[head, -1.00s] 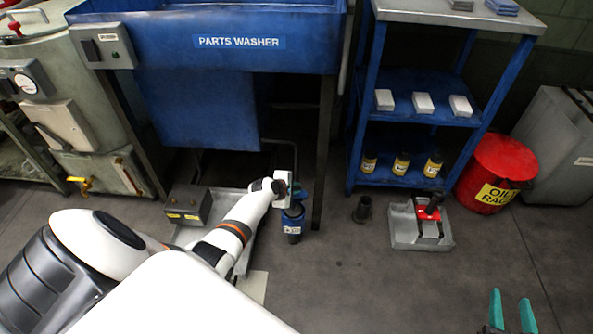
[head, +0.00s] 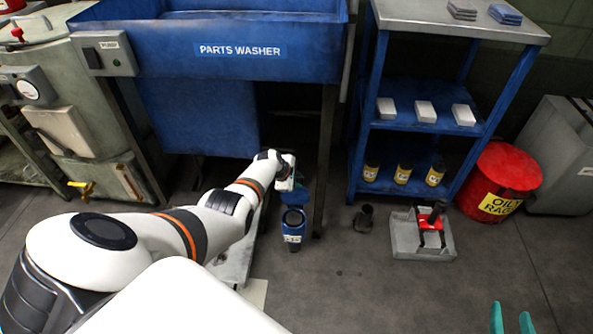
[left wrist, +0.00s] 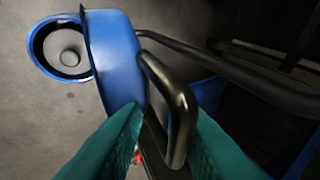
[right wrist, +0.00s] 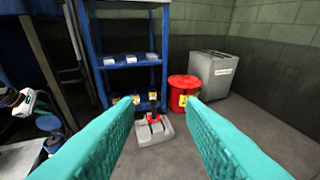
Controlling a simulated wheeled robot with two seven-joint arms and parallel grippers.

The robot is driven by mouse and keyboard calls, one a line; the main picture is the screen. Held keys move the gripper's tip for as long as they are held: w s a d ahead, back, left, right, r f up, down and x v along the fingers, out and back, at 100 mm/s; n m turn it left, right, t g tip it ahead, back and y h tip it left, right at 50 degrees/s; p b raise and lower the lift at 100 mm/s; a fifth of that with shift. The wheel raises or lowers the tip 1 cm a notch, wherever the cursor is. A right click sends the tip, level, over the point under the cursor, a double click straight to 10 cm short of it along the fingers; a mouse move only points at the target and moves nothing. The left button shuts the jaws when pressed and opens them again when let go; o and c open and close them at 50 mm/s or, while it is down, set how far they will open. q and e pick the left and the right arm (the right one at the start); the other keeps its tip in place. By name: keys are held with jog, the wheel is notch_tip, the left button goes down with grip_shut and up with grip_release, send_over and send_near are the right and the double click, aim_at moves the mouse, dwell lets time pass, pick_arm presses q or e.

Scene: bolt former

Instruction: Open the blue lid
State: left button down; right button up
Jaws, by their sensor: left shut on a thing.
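A small blue container (head: 293,226) with a white label stands on the floor beside the parts washer's leg. Its round dark mouth shows, and it also appears in the left wrist view (left wrist: 38,56). The blue lid (head: 296,199) is swung up behind the mouth and is seen nearly edge-on in the left wrist view (left wrist: 118,65). My left gripper (left wrist: 165,125) has its teal fingers shut on the lid's dark loop handle (left wrist: 178,100). In the head view my wrist hides much of this grip. My right gripper (head: 512,318) is open and empty, far to the right; its spread fingers show in the right wrist view (right wrist: 163,125).
The parts washer (head: 240,55) overhangs behind the container, with a leg (head: 324,165) close on its right. A dark pipe (left wrist: 235,75) runs near the lid. A dark cup (head: 364,218), a grey block with a red part (head: 421,240) and a red can (head: 498,180) stand farther right.

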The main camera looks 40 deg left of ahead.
pick_arm(q)
jog(key=shift+w+a+r, duration=0.15)
jog(key=shift+w+a, duration=0.15)
jog(key=shift+w, duration=0.15)
pick_arm(e)
jog(key=shift+w+a+r+t, duration=0.15)
jog(key=shift+w+r+t, duration=0.1)
jog(key=shift+r, duration=0.15)
jog(key=shift+w+a+r+t, duration=0.1)
jog(key=shift+r+t, duration=0.15)
jog(key=shift+r, duration=0.1)
